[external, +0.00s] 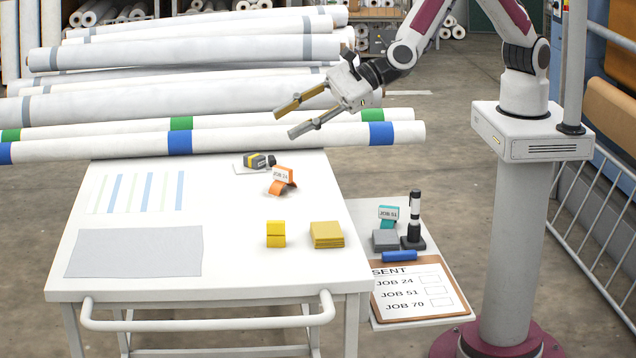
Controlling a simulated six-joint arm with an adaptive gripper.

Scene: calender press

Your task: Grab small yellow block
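A small yellow block (276,234) stands on the white table (140,270), right of its middle. It shows a line across its front, and I cannot tell whether it is one piece or two stacked. A wider, darker yellow block or stack of sheets (327,235) sits just to its right, with a narrow gap between them. My gripper (291,119) is open, with its two fingers apart and nothing between them. It is high above the table's back edge, in front of the white rolls, well above and behind the small yellow block.
Long white rolls (225,140) cross the table's back. A lower side shelf holds a clipboard (418,292), a teal tag (388,215) and a black upright tool (414,220). Table space before the block is clear.

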